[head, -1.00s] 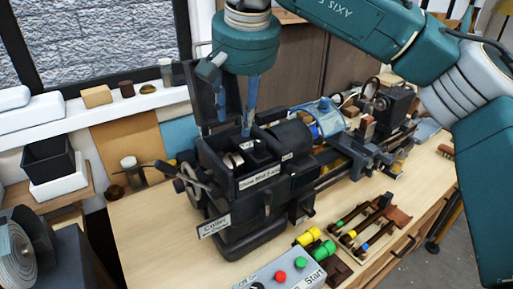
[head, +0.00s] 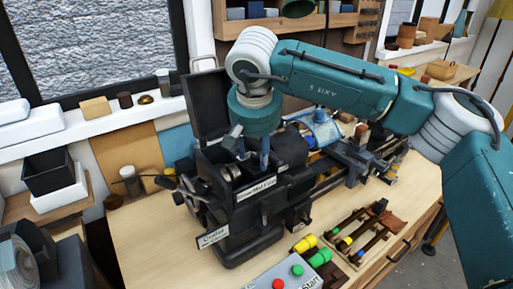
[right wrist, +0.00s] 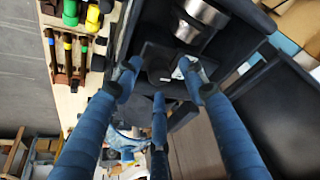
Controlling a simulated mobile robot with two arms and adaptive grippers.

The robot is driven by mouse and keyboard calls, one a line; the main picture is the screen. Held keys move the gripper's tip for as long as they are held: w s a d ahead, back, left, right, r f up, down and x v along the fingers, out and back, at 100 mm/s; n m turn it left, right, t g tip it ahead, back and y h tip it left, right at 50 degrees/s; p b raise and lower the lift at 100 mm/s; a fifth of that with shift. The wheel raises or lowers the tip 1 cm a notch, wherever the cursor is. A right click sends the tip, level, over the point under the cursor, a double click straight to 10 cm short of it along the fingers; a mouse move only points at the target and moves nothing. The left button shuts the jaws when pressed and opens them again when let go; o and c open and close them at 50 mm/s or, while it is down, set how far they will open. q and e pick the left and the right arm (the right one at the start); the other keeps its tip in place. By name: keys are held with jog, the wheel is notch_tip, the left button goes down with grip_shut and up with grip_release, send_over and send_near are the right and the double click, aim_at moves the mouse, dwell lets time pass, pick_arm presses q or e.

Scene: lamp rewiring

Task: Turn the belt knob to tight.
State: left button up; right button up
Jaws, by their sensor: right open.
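The lathe's black headstock box (head: 240,222) stands on the bench with its lid (head: 206,104) raised. My right gripper (head: 252,158) points down into the open box. In the right wrist view its three blue fingers are spread and open. A dark, block-like part (right wrist: 160,70), perhaps the belt knob, lies between the fingertips with a small white label beside it. I cannot tell whether the fingers touch it. In the head view the gripper hides this part. Shiny metal pulleys (right wrist: 203,14) sit close by inside the box. My left gripper is not in view.
The raised lid stands close behind my right gripper. Levers and a handwheel (head: 190,190) stick out at the box's left. A control box with red and green buttons (head: 285,275) and a tool tray (head: 352,235) lie in front. The bench's left front (head: 155,240) is clear.

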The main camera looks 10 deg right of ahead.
jog(key=shift+r, duration=0.1)
grip_shut()
jog(key=shift+m, duration=0.4)
jog(key=m, duration=0.1)
jog(key=m+h+b, duration=0.1)
jog(key=shift+w+a+r+m, duration=0.1)
jog(key=shift+a+r+m, duration=0.1)
jog(key=shift+m, duration=0.1)
jog(key=shift+m+g+h, duration=0.4)
jog(key=shift+m+h, duration=0.1)
jog(key=shift+m, duration=0.8)
grip_release()
jog(key=shift+f, duration=0.1)
jog(key=shift+w+d+f, duration=0.1)
jog(key=shift+w+f, duration=0.1)
